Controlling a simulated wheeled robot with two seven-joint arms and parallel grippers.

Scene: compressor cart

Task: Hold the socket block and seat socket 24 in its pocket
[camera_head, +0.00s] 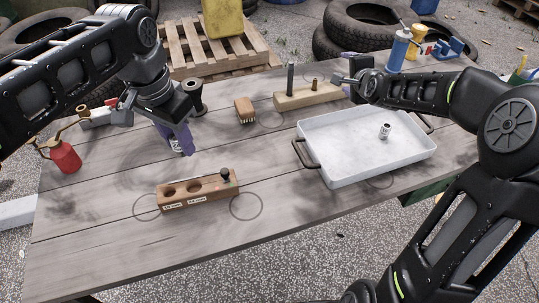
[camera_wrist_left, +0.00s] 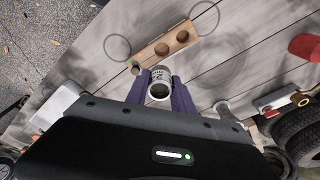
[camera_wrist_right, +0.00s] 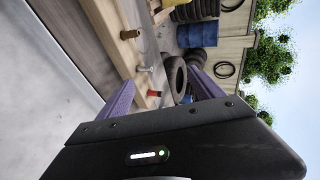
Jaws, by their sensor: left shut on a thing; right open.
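The wooden socket block (camera_head: 181,202) lies near the table's front, with two empty round pockets and small white labels on its front. A dark knob (camera_head: 225,174) stands at its right end. The block also shows in the left wrist view (camera_wrist_left: 150,55). My left gripper (camera_head: 184,148) is shut on a silver socket (camera_wrist_left: 160,83), above the table behind the block and apart from it. The socket's printed number is too small to read surely. A second silver socket (camera_head: 385,131) stands in the white tray (camera_head: 350,165). My right gripper (camera_head: 349,78) is open and empty near the back rack.
A wooden rack (camera_head: 308,97) with upright pegs stands behind the tray. A brush (camera_head: 245,111), a dark spool (camera_head: 196,98) and a red oil can (camera_head: 62,155) are on the table. Blue and yellow items stand at the far right. The table around the block is clear.

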